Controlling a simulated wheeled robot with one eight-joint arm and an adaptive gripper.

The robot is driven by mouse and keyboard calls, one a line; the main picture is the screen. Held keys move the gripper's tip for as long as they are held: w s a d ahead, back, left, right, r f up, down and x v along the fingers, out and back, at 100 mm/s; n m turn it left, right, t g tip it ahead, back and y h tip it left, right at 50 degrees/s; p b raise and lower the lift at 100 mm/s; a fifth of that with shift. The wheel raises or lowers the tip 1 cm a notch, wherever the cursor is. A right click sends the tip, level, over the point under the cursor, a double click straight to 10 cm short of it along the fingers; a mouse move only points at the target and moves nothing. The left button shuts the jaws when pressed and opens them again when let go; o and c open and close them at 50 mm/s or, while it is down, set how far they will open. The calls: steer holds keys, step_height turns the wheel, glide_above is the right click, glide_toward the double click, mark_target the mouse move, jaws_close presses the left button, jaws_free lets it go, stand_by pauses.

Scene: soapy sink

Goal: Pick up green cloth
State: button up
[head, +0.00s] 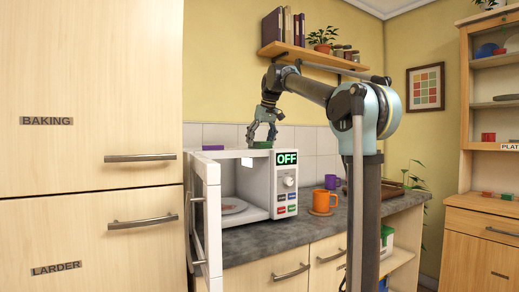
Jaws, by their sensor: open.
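A small green item (262,144), which looks like the green cloth, lies on top of the white microwave (284,162), near its front right edge. My gripper (262,139) points down right above it, with its fingers apart on either side. I cannot tell whether the fingers touch it. The gripper partly covers the view just above the item.
A purple item (212,148) lies on the microwave's left top. An orange mug (321,201) and a purple mug (330,181) stand right on the counter (300,229). A shelf (315,56) hangs above.

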steer(key=shift+f, duration=0.1)
steer(key=c, duration=1.1)
step_height(320, 180, up, 10)
stand_by(0.3)
steer(key=shift+o, duration=0.3)
